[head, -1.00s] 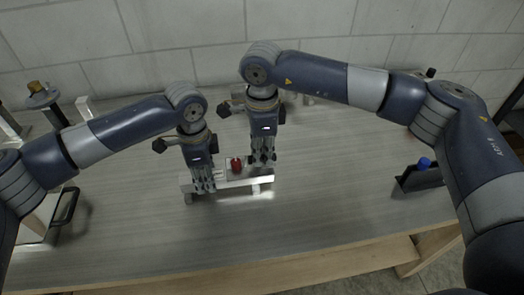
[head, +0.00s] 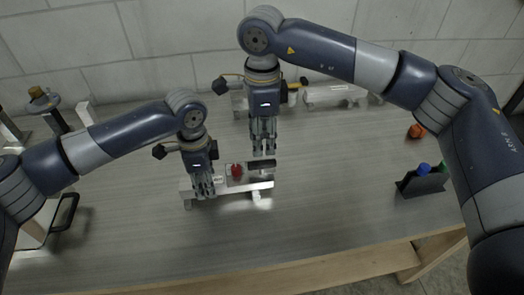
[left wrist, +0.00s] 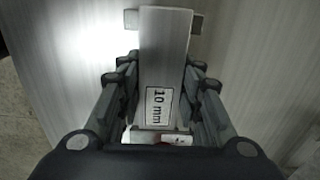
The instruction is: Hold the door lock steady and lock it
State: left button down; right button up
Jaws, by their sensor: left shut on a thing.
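The door lock is a silvery metal bar (head: 228,188) on the table, with a red knob (head: 237,171) and a black handle-like piece (head: 261,164) on it. My left gripper (head: 204,194) is shut on the bar's left end. In the left wrist view the bar (left wrist: 163,55), labelled "10 mm", runs between the fingers of my left gripper (left wrist: 160,75). My right gripper (head: 264,151) points down just above or behind the black piece, and the picture does not settle whether they touch. Its finger opening is too small to tell.
A metal cylinder on a bar (head: 335,95) lies along the back wall. At the right stand a dark holder (head: 421,184) with a blue-capped item (head: 424,169) and an orange piece (head: 416,131). A black-handled item (head: 65,212) is at the left. The front table is clear.

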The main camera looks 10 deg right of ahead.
pick_arm(q)
jog(key=shift+f, duration=0.1)
pick_arm(e)
notch_tip(320, 180, up, 5)
jog(key=shift+r, duration=0.1)
dwell(0.3)
pick_arm(q)
jog(key=c, duration=1.1)
grip_release()
jog(key=shift+o, duration=0.2)
